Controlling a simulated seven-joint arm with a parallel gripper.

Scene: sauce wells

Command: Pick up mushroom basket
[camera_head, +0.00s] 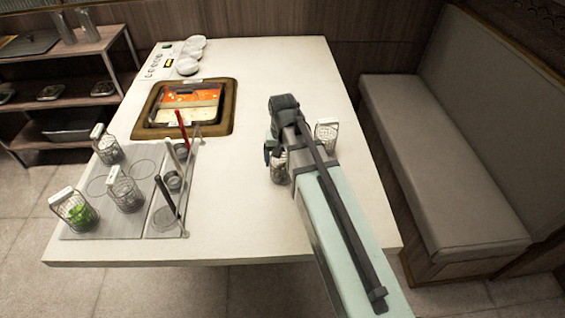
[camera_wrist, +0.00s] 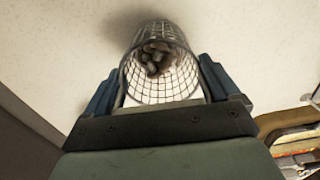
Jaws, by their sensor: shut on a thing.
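The mushroom basket (camera_wrist: 150,85) is a wire mesh cylinder with brownish-grey pieces inside, held between the two fingers of my gripper (camera_wrist: 160,92) in the wrist view. In the head view my gripper (camera_head: 271,152) points down over the right half of the white table, and the basket (camera_head: 279,172) shows just below it, partly hidden by my arm. My gripper is shut on the basket. I cannot tell whether the basket touches the table.
Another wire basket (camera_head: 327,135) with a white handle stands just right of my arm. A hot pot (camera_head: 235,115) with red and pale broth is set in the table (camera_head: 270,55). Several baskets and ladles stand on a rack (camera_head: 110,228) at left. A bench (camera_head: 430,170) is at right.

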